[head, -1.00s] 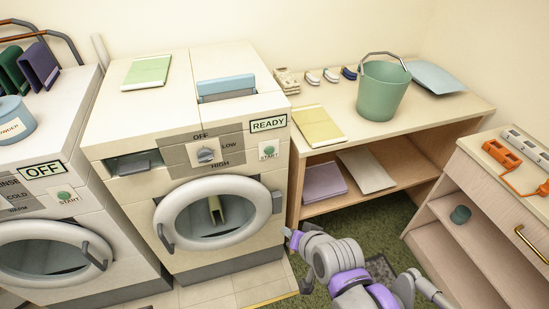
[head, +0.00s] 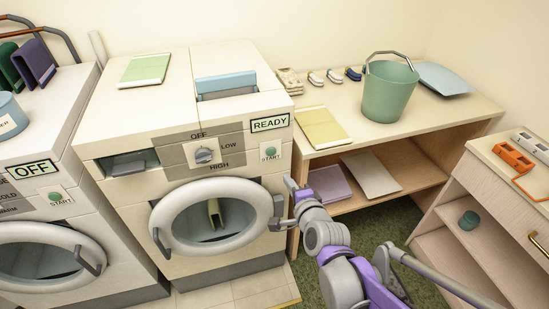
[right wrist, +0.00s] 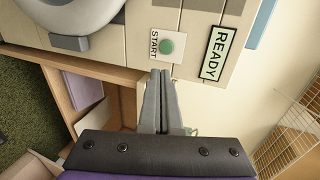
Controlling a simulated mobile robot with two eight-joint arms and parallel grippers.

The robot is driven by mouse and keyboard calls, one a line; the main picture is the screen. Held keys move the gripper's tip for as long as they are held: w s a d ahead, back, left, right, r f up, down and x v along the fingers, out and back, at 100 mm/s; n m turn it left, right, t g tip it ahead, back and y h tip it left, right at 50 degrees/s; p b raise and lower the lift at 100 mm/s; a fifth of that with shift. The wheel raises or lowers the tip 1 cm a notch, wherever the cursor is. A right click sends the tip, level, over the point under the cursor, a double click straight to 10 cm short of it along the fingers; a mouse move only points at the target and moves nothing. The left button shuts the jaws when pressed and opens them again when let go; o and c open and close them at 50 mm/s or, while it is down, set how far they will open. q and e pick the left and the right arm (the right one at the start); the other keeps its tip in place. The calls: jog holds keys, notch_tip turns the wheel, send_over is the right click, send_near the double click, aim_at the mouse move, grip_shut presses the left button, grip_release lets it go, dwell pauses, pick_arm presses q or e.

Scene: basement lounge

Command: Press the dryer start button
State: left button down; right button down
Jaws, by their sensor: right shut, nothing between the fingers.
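The dryer (head: 130,205) stands in the middle of the head view with its round door closed and a display reading READY (head: 270,123). The green start button (head: 270,151) sits on a white START plate below the display. In the right wrist view the button (right wrist: 167,46) shows clear and uncovered, just beyond the fingertips. My right gripper (head: 289,183) is shut and empty, below and slightly right of the button in the head view. Its closed fingers (right wrist: 161,74) point toward the button with a small gap. My left gripper is not in view.
A washer (head: 40,205) marked OFF, with its own START button, stands at the left. A wooden shelf table (head: 400,145) with a green bucket (head: 390,92) is right of the dryer. A drawer unit (head: 475,205) stands at the far right.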

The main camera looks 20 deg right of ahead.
aim_at(271, 153)
jog(key=x, duration=1.2)
jog(key=shift+w+r+b, duration=0.3)
jog(key=shift+w+b, duration=0.05)
jog(key=shift+w, duration=0.5)
